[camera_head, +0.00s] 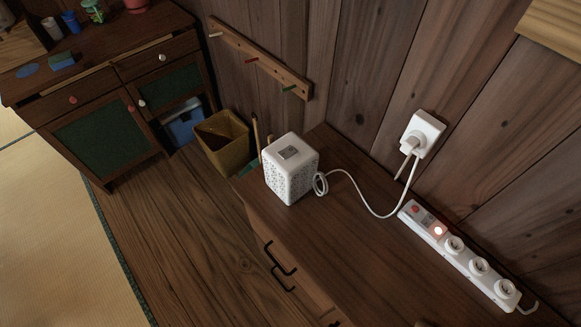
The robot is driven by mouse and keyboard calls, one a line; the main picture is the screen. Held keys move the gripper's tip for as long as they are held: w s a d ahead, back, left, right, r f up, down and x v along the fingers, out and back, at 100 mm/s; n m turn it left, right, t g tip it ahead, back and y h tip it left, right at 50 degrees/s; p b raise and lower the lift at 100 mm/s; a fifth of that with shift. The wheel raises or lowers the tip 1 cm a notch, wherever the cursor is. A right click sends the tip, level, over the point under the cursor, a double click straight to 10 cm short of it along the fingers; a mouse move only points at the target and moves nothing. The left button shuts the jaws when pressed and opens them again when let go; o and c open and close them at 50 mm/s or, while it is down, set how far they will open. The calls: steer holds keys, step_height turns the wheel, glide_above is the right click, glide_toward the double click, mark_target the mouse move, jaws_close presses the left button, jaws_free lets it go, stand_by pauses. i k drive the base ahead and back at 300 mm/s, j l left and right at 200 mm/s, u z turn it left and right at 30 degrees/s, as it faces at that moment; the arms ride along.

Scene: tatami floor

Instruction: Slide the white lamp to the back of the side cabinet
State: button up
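The white lamp (290,170) is a boxy, upright block with a patterned side and a small grey panel on top. It stands on the wooden top of the side cabinet (375,255), close to the cabinet's far left end. Its white cord lies coiled beside it and runs right to a white plug in the wall outlet. My gripper is not in view.
A white power strip (462,258) with a lit red switch lies along the wall on the cabinet's right. The plug (421,134) sits on the plank wall. A yellowish bin (222,143) stands beyond the lamp. A dark cabinet (110,90) is at upper left. The cabinet top's middle is clear.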

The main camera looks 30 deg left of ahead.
mark_target(290, 179)
steer(key=j+u, duration=0.7)
steer(key=i+j+u, duration=0.1)
steer(key=j+u, duration=0.25)
